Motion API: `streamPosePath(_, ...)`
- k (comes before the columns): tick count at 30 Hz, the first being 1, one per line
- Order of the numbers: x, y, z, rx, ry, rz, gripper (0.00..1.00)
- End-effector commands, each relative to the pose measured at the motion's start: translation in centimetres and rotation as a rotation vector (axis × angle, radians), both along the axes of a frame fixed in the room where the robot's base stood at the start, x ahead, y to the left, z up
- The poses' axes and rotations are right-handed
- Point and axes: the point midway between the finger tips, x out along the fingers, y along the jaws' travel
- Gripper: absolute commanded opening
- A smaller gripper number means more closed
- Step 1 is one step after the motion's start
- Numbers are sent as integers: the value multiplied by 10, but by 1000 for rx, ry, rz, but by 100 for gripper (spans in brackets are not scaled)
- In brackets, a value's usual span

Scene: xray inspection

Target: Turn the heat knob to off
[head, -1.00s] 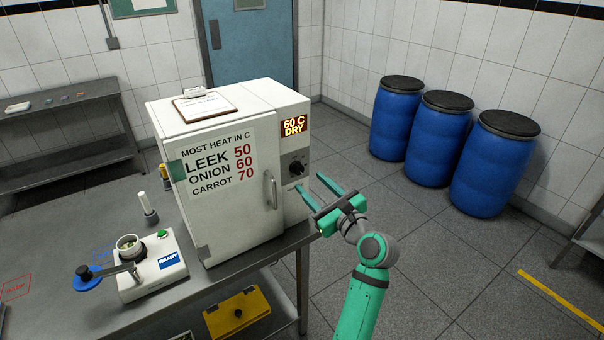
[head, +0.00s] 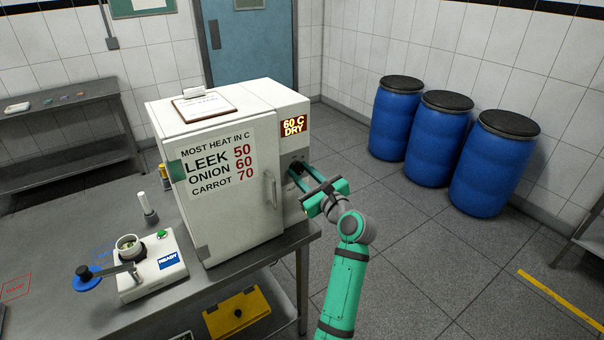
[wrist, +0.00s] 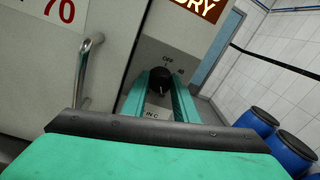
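The oven door handle (head: 270,189) is just left of my gripper; it also shows in the wrist view (wrist: 87,75). The oven stands on a grey table (head: 90,275) with a grinder-like device (head: 150,265). Blue barrels (head: 397,120) stand clear at the right.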

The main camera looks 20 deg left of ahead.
Motion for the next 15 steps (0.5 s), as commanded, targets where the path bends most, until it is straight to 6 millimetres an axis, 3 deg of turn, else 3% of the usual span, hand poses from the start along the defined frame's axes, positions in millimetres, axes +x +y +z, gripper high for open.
streamPosePath(15,-1,1,-1,-58,-73,2,4)
